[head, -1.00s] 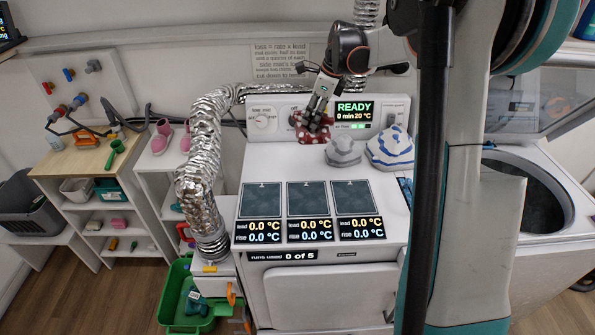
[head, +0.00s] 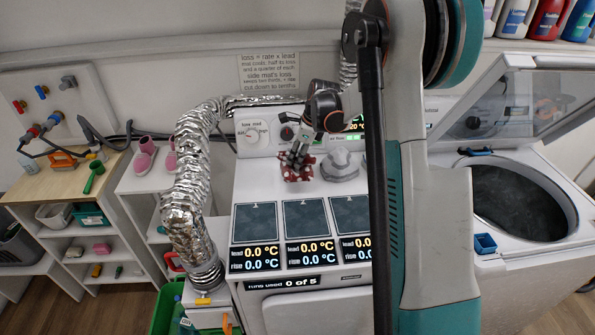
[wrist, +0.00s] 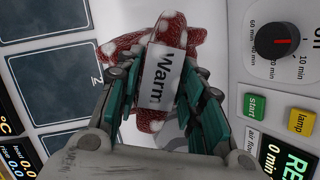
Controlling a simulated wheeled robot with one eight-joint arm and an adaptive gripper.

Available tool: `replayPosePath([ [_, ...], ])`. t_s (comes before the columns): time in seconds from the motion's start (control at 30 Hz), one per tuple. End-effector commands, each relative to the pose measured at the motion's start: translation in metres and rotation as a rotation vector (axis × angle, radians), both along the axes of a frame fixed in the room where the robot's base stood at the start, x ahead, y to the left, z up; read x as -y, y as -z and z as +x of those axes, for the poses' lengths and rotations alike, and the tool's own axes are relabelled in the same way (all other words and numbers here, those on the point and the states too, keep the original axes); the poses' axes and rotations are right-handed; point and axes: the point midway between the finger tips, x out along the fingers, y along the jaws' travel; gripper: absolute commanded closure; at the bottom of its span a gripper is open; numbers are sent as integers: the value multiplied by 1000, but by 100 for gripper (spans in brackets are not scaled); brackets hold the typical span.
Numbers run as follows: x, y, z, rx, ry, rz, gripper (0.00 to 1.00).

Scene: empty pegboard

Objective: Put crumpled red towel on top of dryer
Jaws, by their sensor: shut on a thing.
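The crumpled red towel (head: 290,174) with white spots is at the left rear of the dryer's white top (head: 330,190) in the head view. My gripper (head: 297,158) is above it, shut on it. In the wrist view the red towel (wrist: 170,30) lies beyond and between my finger pads (wrist: 160,92), with a white tag (wrist: 165,78) reading "Warm". I cannot tell whether the towel touches the top. A crumpled grey towel (head: 341,166) sits just right of it.
Three dark mats (head: 306,219) lie nearer the front, above temperature readouts. The dial panel (head: 254,138) stands behind. A silver duct (head: 190,185) rises at the left. At the right is a washer with its lid (head: 525,95) open. My arm hides the dryer's right side.

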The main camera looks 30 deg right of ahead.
Motion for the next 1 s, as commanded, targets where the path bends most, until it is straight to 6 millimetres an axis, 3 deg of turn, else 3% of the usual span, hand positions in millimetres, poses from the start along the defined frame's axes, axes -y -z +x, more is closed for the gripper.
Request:
replayPosePath([
  [0.27,0,21,0,0,0,0,98],
  [0.53,0,57,0,0,0,0,98],
  [0.77,0,58,0,0,0,0,98],
  [0.8,0,59,0,0,0,0,56],
  [0.87,0,58,0,0,0,0,44],
  [1.0,0,58,0,0,0,0,44],
])
